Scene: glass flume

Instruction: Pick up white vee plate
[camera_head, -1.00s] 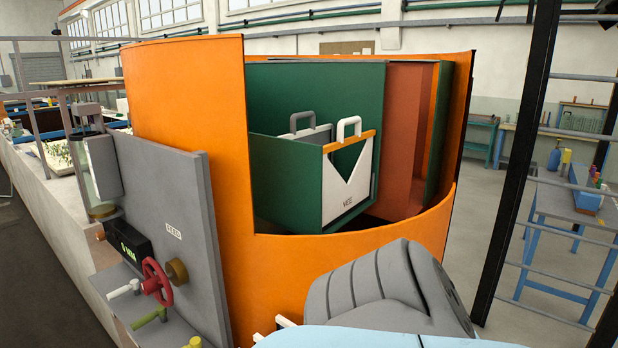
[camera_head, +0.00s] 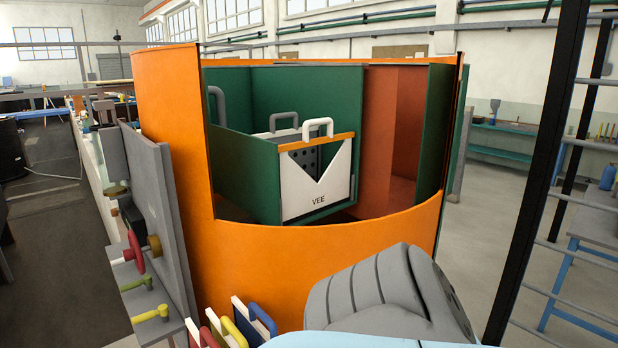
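The white vee plate (camera_head: 302,195) stands upright in a green holder inside the orange curved housing. It has a V-shaped notch, the label VEE, an orange strip along its top and a white loop handle (camera_head: 318,124) above. Through the notch a dark plate with holes (camera_head: 305,158) shows behind it. A grey handle (camera_head: 284,119) stands just behind the white one. Neither gripper shows clearly. A grey rounded part and a pale blue part, which seem to be mine, fill the bottom right, apart from the plate.
The orange housing wall (camera_head: 320,262) curves in front of the plate, lower at the front. Several plates with coloured handles (camera_head: 236,331) stand at its foot. A grey panel (camera_head: 165,205) with valves is at left. A black post (camera_head: 540,170) rises at right.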

